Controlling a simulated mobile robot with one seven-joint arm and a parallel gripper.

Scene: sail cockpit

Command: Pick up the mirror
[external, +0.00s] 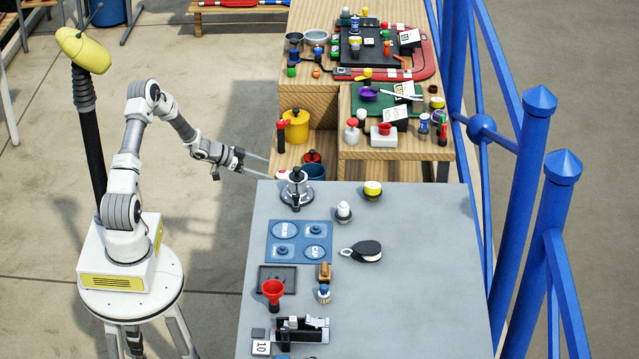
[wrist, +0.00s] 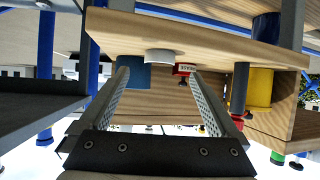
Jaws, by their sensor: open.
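I cannot make out a clear mirror in either view. A flat round black-and-white piece with a small loop (external: 366,250) lies on the grey table (external: 420,300); I cannot tell if it is a mirror or a pulley block. My gripper (external: 266,168) is open and empty, off the table's far left corner, pointing right toward the wooden shelving. In the wrist view my gripper (wrist: 158,76) shows two spread fingers with nothing between them. Beyond the fingertips are a blue container (wrist: 133,76), a white round piece (wrist: 159,56) and a small red piece (wrist: 184,69).
The wooden shelving (external: 322,95) holds many small items, with a yellow pot (external: 295,126) on a lower step. A metal pot-like piece (external: 296,188) stands near my gripper at the table corner. Blue posts (external: 515,190) line the right side. The table's right half is mostly clear.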

